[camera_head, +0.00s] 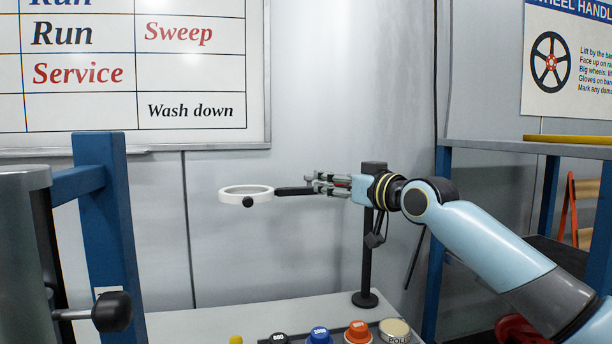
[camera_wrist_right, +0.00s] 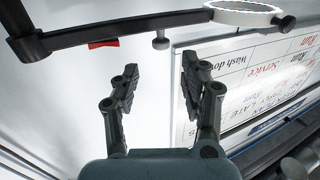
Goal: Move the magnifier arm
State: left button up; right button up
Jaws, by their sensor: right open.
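The magnifier is a white-rimmed round lens (camera_head: 232,194) on a black arm (camera_head: 294,191), which is carried by a dark upright post (camera_head: 367,265) on the bench. In the right wrist view the black arm (camera_wrist_right: 130,23) runs across the top, with the white lens ring (camera_wrist_right: 240,16) at its right end. My right gripper (camera_head: 316,184) is at the black arm between lens and post, and covers part of it in the head view. In the right wrist view the gripper (camera_wrist_right: 158,72) is open and empty, its fingertips apart from the arm. My left gripper is not in view.
Coloured pots or knobs, including a blue one (camera_head: 319,335) and an orange one (camera_head: 358,332), stand at the bench's front edge. A whiteboard (camera_head: 190,75) hangs behind.

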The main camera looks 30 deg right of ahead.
aim_at(312, 176)
jog(key=w, duration=0.5)
jog(key=w+a, duration=0.1)
jog(key=w, duration=0.1)
jog(key=shift+w+a, duration=0.1)
jog(key=shift+w, duration=0.25)
jog(key=shift+w+a, duration=0.1)
jog(key=shift+w, duration=0.35)
jog(key=shift+c, duration=0.2)
jog(key=c, duration=0.5)
grip_shut()
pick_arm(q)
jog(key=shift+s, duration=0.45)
pick_arm(e)
jog(key=shift+a, duration=0.1)
